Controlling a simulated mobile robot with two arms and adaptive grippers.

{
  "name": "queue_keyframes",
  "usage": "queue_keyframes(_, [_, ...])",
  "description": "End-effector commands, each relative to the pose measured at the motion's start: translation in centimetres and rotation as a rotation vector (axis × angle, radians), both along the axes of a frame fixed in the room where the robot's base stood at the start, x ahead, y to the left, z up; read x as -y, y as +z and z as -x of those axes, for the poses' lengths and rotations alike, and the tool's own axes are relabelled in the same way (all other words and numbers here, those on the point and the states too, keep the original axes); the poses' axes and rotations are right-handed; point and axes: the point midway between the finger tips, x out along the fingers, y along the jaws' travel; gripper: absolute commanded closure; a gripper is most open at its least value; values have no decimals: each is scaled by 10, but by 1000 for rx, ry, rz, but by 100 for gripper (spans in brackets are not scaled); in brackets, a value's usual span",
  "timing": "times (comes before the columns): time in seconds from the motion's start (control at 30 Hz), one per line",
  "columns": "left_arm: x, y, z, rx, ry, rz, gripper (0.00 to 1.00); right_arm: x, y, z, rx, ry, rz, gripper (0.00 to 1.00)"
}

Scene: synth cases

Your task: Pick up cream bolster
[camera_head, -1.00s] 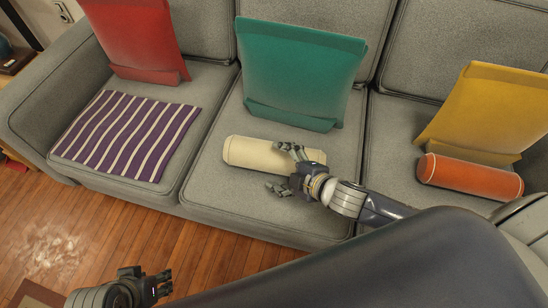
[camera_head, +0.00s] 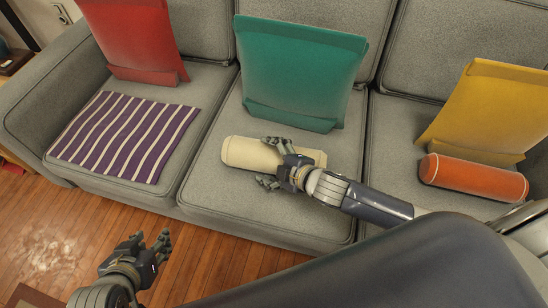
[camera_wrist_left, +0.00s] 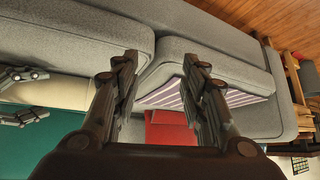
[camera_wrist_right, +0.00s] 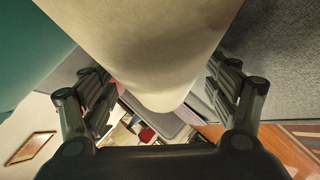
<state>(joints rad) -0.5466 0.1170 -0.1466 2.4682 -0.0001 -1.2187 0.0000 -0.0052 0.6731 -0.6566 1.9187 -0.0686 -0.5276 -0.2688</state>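The cream bolster (camera_head: 242,153) lies on the middle seat of the grey sofa, in front of the teal cushion. My right gripper (camera_head: 270,164) reaches over its front right part, one finger on the far side and one on the near side. In the right wrist view the bolster (camera_wrist_right: 150,50) lies between the spread fingers (camera_wrist_right: 160,95), with no clear grip on it. My left gripper (camera_head: 150,244) is open and empty above the floor in front of the sofa. Its spread fingers show in the left wrist view (camera_wrist_left: 160,85), where the bolster (camera_wrist_left: 60,93) is at the left.
The teal cushion (camera_head: 300,70) leans behind the bolster. A red cushion (camera_head: 132,35) and a striped purple cloth (camera_head: 125,135) are on the left seat. A yellow cushion (camera_head: 490,110) and an orange bolster (camera_head: 475,177) are on the right seat.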

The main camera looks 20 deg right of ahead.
Motion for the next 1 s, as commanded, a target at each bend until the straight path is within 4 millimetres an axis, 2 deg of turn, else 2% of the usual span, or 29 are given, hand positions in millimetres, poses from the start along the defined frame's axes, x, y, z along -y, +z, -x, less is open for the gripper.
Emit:
queue_keyframes(0.03, [0, 0, 0, 0, 0, 0, 60, 0, 0, 0, 0, 0, 0, 31])
queue_keyframes(0.17, [0, 0, 0, -1, 0, 0, 60, 0, 0, 0, 0, 0, 0, 60])
queue_keyframes(0.67, [-1, -1, 5, -25, 1, -5, 60, 0, 5, 0, 2, 1, 0, 61])
queue_keyframes(0.87, [-11, -12, 30, -145, 13, -31, 60, 0, 16, 0, 3, 1, -1, 61])
queue_keyframes(1.0, [-19, -19, 57, -265, 22, -56, 60, 0, 28, -1, 4, 1, -1, 61])
